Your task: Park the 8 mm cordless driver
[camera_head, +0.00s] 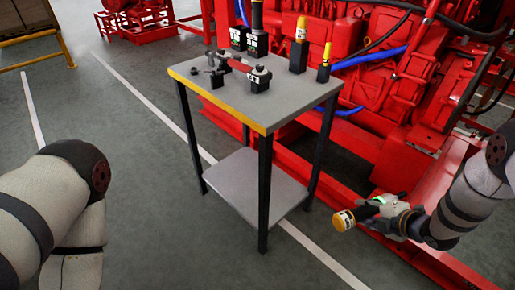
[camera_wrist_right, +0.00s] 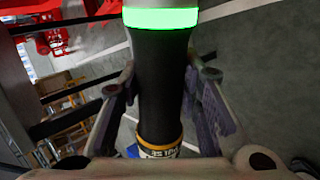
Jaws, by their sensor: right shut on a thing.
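My right gripper (camera_head: 388,210) is shut on a black cylindrical cordless driver (camera_wrist_right: 163,85). The driver has a glowing green ring (camera_wrist_right: 160,18) and a yellow labelled band (camera_wrist_right: 160,145). In the head view its yellow end (camera_head: 344,219) points left, and it is held off to the right of the table, below the level of its top. The table (camera_head: 205,88) has a grey top with a yellow front edge. Several black holders stand on it; one at the back left (camera_head: 238,38) shows no tall tool. My left gripper is out of view; only arm links show.
A yellow-topped tool (camera_head: 301,30) and a smaller one (camera_head: 326,54) stand in holders at the table's right. A dark tool (camera_head: 257,16) stands at the back. The red pumpset (camera_head: 400,90) rises behind and right.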

